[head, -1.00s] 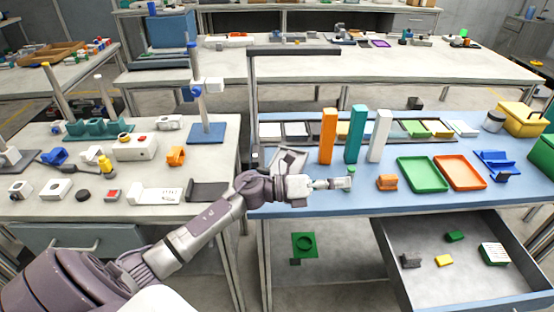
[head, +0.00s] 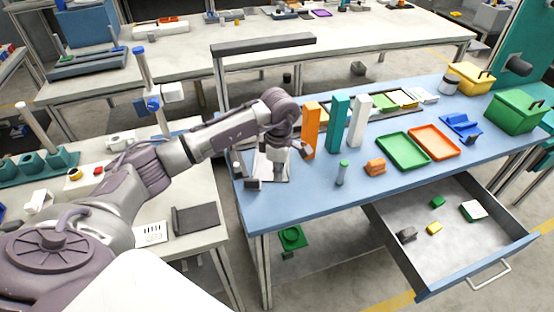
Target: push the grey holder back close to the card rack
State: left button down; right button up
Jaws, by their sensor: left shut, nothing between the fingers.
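A long dark rack with flat cards (head: 411,102) lies along the back of the blue table, partly hidden behind upright blocks. A light plate with a grey edge (head: 267,166) is at the table's left end; it may be the grey holder, but my arm covers part of it and I cannot be sure. A small dark grey block (head: 252,184) sits at its lower left. My right gripper is out of view.
Orange (head: 311,130), teal (head: 338,124) and white (head: 357,122) upright blocks stand right of my gripper. Green (head: 403,151) and orange (head: 434,142) trays lie farther right. A drawer (head: 450,265) is open below.

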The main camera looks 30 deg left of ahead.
pick_arm(q)
notch_tip(320, 180, down, 4)
jog(key=shift+a+r+p, duration=0.1)
jog(key=shift+p, duration=0.2)
jog(key=a, duration=0.1)
jog(key=s+a+p, duration=0.1)
jog(key=a, duration=0.1)
jog(key=shift+s+a, duration=0.2)
jog(key=shift+a, duration=0.2)
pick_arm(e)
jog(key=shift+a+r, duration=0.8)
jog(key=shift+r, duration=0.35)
pick_arm(q)
jog(key=a, duration=0.1)
jog(key=s+a, duration=0.1)
jog(key=shift+a+f+b, duration=0.2)
jog(key=shift+a+b, duration=0.15)
jog(key=shift+r, duration=0.1)
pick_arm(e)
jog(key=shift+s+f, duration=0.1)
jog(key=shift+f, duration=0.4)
